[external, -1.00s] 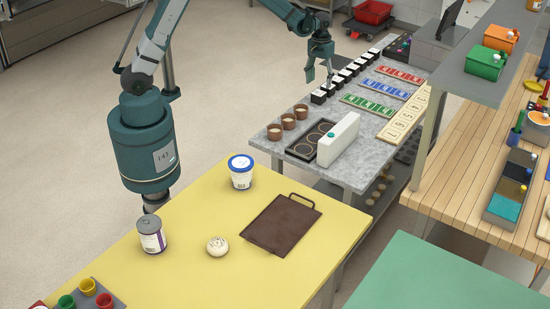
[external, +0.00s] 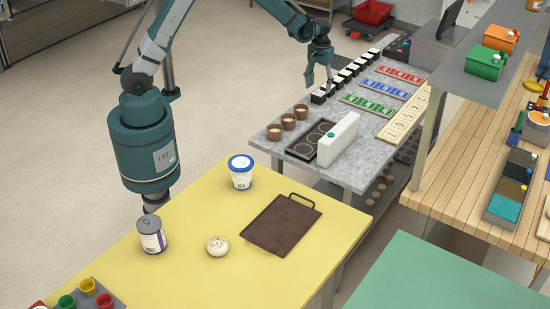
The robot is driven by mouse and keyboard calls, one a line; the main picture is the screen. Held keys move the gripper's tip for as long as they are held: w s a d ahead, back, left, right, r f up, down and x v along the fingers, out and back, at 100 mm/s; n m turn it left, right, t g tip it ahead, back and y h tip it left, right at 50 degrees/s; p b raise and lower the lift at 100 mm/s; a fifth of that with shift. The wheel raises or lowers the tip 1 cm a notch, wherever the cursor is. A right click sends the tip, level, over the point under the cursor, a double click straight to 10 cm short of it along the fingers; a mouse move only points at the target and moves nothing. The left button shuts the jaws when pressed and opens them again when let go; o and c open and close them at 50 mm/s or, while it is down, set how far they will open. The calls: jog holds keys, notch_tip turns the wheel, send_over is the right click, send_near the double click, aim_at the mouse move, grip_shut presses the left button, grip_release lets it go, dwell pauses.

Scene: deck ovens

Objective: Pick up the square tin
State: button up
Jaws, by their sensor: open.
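My gripper (external: 319,84) points down with its fingers apart. It is at the near end of a row of small dark square items with pale tops, which may be the square tins. The nearest of them, a square tin (external: 318,97) by its shape, sits just under or beside my fingertips. I cannot tell whether the fingers touch it. The row runs back along the left edge of the grey counter (external: 375,150).
Several brown cups (external: 274,132) stand nearer along the same edge. Next to them are a black tray with round wells (external: 312,140) and a white upright box (external: 338,139). Green (external: 367,106), blue and red racks lie right of the row.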

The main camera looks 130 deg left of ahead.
aim_at(319, 93)
jog(key=shift+f, duration=0.15)
jog(key=shift+w+f, duration=0.1)
jog(key=shift+f, duration=2.35)
jog(key=c, duration=1.1)
